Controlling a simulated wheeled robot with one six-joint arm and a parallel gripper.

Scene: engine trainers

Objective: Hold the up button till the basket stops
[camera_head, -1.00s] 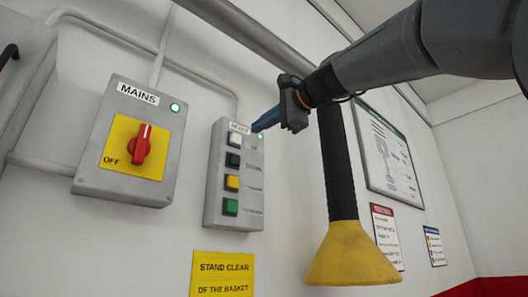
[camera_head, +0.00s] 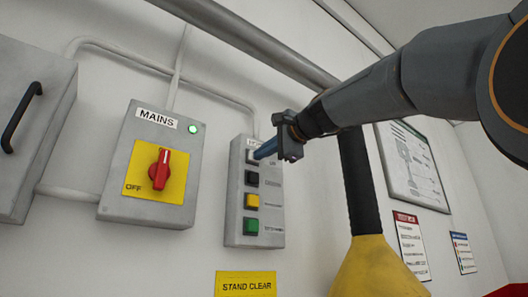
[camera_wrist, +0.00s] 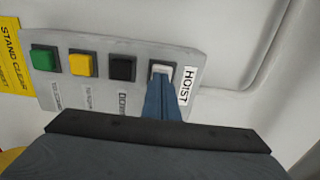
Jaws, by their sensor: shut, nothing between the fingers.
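The grey hoist panel (camera_head: 238,215) hangs on the wall in the head view, and the wrist view shows its HOIST label (camera_wrist: 186,87). The white button (camera_head: 250,156) is at its top, above the black button (camera_head: 251,179), whose label looks like DOWN in the wrist view. My gripper (camera_head: 260,153) is shut and empty, its blue fingertips at the white button. In the wrist view the fingertips (camera_wrist: 160,82) overlap the lower part of the white button (camera_wrist: 161,70). I cannot tell whether it is pressed in. The basket is not in view.
The yellow button (camera_head: 251,201) and green button (camera_head: 250,226) sit lower on the panel. The mains box (camera_head: 120,205) with a red switch (camera_head: 160,169) and lit green lamp is to the left. A yellow cone-shaped thing (camera_head: 375,272) hangs to the right, below my arm.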

